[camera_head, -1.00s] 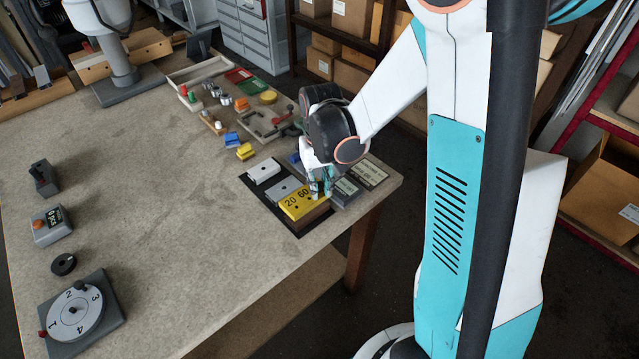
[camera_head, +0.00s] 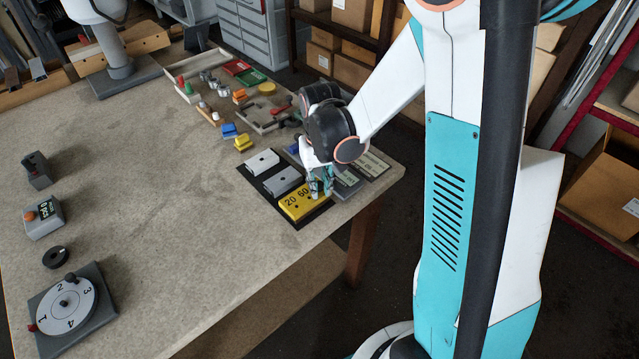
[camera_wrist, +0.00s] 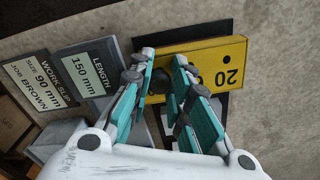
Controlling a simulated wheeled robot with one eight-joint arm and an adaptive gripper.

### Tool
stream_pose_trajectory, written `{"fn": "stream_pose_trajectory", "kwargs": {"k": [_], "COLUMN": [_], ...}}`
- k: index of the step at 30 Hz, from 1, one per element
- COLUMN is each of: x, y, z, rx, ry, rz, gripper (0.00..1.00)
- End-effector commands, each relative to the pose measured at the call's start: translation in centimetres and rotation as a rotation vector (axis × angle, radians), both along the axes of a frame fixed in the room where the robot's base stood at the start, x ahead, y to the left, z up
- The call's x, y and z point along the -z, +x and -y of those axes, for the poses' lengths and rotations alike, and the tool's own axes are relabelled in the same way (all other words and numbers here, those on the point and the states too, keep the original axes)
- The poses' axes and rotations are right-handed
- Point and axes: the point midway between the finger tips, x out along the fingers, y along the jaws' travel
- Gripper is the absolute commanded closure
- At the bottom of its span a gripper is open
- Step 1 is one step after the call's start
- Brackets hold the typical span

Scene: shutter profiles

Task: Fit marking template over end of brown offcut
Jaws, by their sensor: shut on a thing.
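The yellow marking template (camera_head: 296,207), marked 20 and 60, is at the front right of the bench over a black mat. My gripper (camera_head: 320,193) is at its right end, fingers pointing down. In the wrist view my fingers (camera_wrist: 162,72) close around a dark knob-like part at the edge of the yellow template (camera_wrist: 225,52), whose 20 mark and dark hole show. I cannot make out the brown offcut; the template and gripper may hide it. I cannot tell whether the template touches what is beneath it.
A grey block (camera_head: 283,181) and a white block (camera_head: 262,162) lie beside the template on the mat. Label plates reading 150 mm (camera_wrist: 95,72) and 90 mm (camera_wrist: 38,82) are close to my fingers. The bench edge is close; the bench middle (camera_head: 150,190) is clear.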

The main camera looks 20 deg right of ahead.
Motion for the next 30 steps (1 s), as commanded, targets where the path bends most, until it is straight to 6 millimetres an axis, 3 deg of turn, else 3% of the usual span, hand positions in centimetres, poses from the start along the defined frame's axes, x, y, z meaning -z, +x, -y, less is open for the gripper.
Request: {"fn": "stream_pose_trajectory", "kwargs": {"k": [30], "x": [0.82], "y": [-0.01], "z": [-0.01], "rx": [0.000], "ry": [0.000], "rz": [0.000], "gripper": [1.00]}}
